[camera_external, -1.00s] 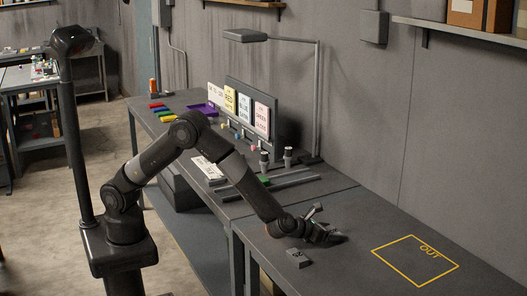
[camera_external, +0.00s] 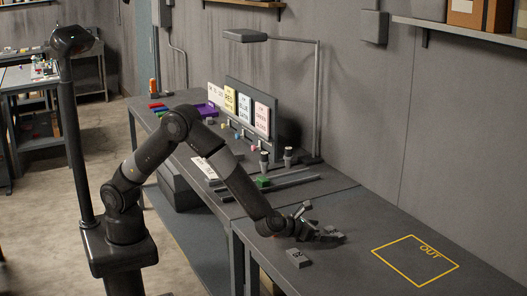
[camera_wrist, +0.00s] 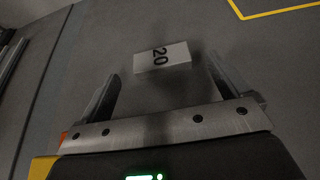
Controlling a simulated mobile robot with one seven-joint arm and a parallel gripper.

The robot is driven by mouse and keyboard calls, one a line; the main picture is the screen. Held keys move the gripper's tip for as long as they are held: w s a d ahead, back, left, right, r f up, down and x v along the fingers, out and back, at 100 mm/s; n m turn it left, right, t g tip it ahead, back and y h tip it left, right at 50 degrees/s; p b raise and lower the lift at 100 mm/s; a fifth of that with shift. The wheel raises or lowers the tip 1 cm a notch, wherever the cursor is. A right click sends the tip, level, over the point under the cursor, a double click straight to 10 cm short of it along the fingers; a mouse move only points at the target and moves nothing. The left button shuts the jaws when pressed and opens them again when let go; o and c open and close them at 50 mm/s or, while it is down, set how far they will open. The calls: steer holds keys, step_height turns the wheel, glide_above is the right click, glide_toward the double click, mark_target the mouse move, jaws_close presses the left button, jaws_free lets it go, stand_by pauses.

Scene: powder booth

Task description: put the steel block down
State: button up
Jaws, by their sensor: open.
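The steel block (camera_wrist: 162,58), pale grey with a black "20" on its face, lies on the table in the wrist view. It sits ahead of my fingertips, roughly between their lines, with no finger visibly touching it. In the external view it appears as a small grey block (camera_external: 336,236) at the end of my gripper (camera_external: 318,234), partly hard to separate from the fingers. My gripper (camera_wrist: 162,82) is open, its two fingers spread wide with nothing between them.
A second grey block (camera_external: 299,258) with dark marking lies near the table's front edge. A yellow square marked OUT (camera_external: 376,250) lies to the right, empty. A lamp (camera_external: 318,100), signs and small parts stand on the adjoining left table. Bare tabletop surrounds the square.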

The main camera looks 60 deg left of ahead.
steer(key=v, duration=0.7)
steer(key=shift+s+r, duration=0.2)
steer(key=shift+s, duration=0.15)
steer(key=s+a+r+n+g+y, duration=0.15)
steer(key=a+r+n, duration=0.35)
steer(key=a, duration=0.6)
steer(key=a+r+n+g+y, duration=0.25)
steer(key=a+n, duration=0.35)
steer(key=a, duration=0.4)
steer(key=s+a+r+n+g+y, duration=0.15)
steer(key=a+r+n, duration=0.35)
steer(key=a, duration=0.6)
steer(key=s+a+r+n+g+h, duration=0.1)
steer(key=s+a+n+h, duration=0.1)
steer(key=s+a+n, duration=0.4)
steer(key=s+a+r+n+g+h, duration=0.1)
steer(key=s+a+n+h, duration=0.2)
steer(key=s+a+n, duration=0.4)
steer(key=s+n, duration=0.7)
steer(key=s, duration=0.1)
steer(key=shift+a, duration=0.25)
steer(key=shift+o, duration=0.3)
steer(key=shift+r+g+h, duration=0.1)
steer(key=shift+g+h, duration=0.15)
